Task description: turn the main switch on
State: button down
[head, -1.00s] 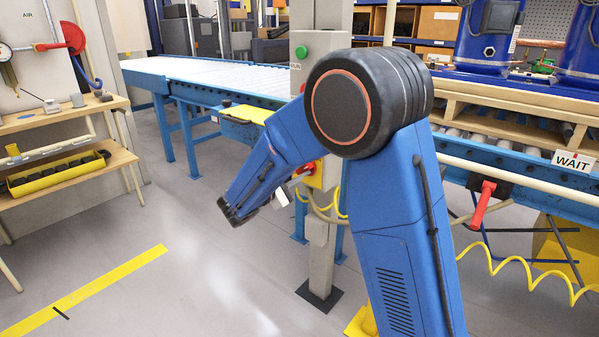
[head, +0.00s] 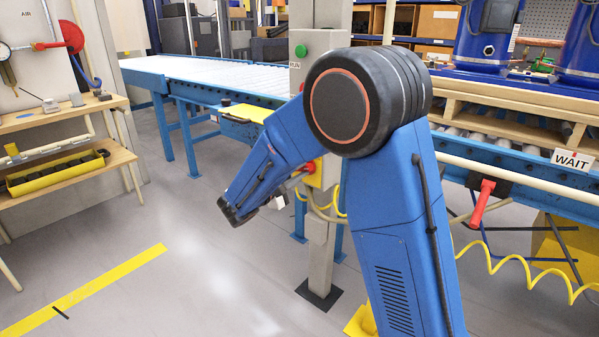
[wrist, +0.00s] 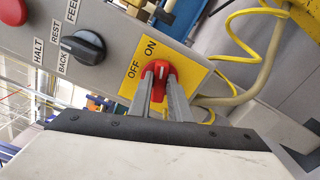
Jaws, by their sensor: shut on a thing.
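The main switch is a red knob (wrist: 157,72) on a yellow plate (wrist: 190,74) marked OFF and ON, in the wrist view. A short white mark on the knob points roughly up the picture; I cannot tell for sure which label it meets. My gripper (wrist: 161,88) is shut on the knob, one grey finger on each side. In the head view the yellow plate (head: 316,181) sits on the grey post, with the red of the knob (head: 309,166) at its edge. My gripper there (head: 291,186) reaches it from the left, partly hidden by my arm.
A black selector (wrist: 83,47) marked FEED, REST and BACK and a red button (wrist: 13,10) sit beside the switch. A yellow cable (wrist: 232,50) hangs close by. In the head view a red-handled valve (head: 482,200) is on the right conveyor; the floor at left is clear.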

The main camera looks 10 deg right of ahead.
jog(key=c, duration=1.6)
grip_release()
jog(key=shift+c, duration=0.2)
jog(key=shift+s+a, duration=0.1)
jog(key=v, duration=1.7)
